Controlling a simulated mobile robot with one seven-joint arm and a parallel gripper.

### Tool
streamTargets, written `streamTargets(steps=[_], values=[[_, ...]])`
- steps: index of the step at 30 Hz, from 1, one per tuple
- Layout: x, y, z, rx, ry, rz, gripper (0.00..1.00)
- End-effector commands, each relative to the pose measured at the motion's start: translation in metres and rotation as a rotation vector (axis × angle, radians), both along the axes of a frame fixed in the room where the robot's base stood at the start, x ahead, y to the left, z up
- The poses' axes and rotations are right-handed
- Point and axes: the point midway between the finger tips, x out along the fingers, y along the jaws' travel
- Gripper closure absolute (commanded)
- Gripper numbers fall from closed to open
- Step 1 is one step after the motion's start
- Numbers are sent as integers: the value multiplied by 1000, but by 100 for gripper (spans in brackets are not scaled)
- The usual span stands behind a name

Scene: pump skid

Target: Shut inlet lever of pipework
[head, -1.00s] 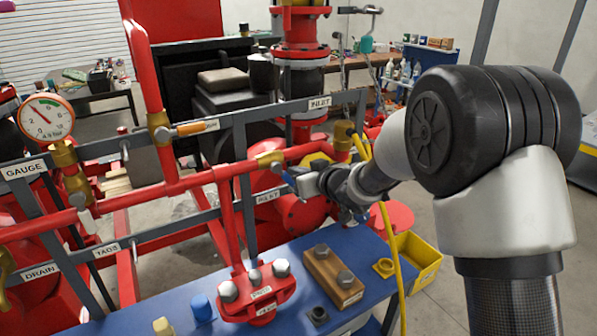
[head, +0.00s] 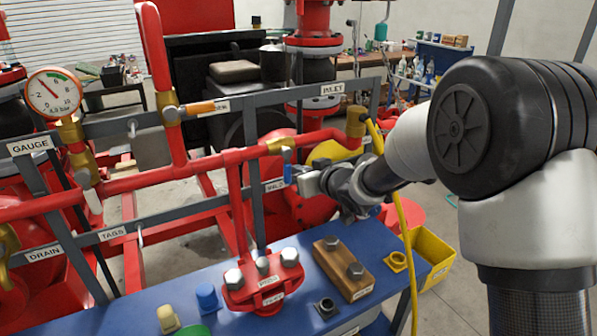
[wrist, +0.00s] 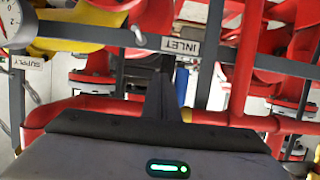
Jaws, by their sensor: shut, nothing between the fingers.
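My gripper (head: 304,182) is shut and empty, just right of the lever's lower end in the head view. I cannot tell whether they touch. In the wrist view, the shut fingers (wrist: 160,95) point towards the grey rail under the INLET label (wrist: 180,46). A blue piece of the lever (wrist: 181,85) shows close to the right of the fingers; the rest is hidden.
A pipe with an orange-handled valve (head: 198,107) and a pressure gauge (head: 54,93) stand to the left. A yellow hose (head: 402,225) hangs near my arm.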

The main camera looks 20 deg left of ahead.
Motion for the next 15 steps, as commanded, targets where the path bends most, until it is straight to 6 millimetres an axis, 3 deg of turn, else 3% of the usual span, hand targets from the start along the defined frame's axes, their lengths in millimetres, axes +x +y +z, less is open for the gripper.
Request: streamTargets(steps=[5,15], values=[[3,-4,1,0,0,0,100],[-17,-27,13,0,0,-1,100]])
